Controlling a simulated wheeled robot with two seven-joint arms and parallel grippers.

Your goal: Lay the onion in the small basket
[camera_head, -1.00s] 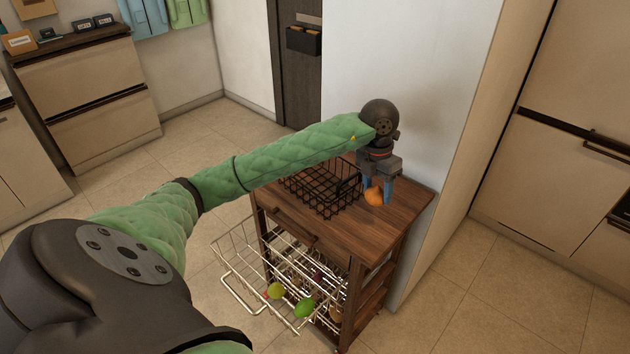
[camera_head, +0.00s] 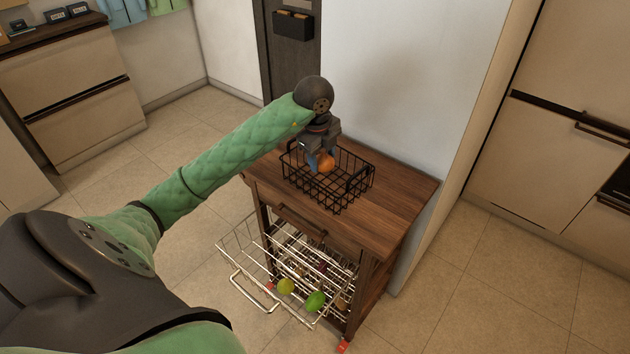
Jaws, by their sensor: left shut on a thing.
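The orange-brown onion (camera_head: 327,163) is held between the blue fingertips of my left gripper (camera_head: 319,162), which is shut on it. The small basket (camera_head: 340,204) is black wire and stands on the wooden top of the cart. The onion and fingertips appear over the back left part of the basket's opening. I cannot tell whether the onion touches the basket's floor. The gripper hides part of the basket's back rim. My right gripper is not in view.
The wooden cart top (camera_head: 400,192) is clear right of the basket. Below, a pulled-out wire drawer (camera_head: 240,262) holds a yellow-green fruit (camera_head: 286,286) and a green one (camera_head: 316,301). A white wall (camera_head: 410,80) stands behind the cart.

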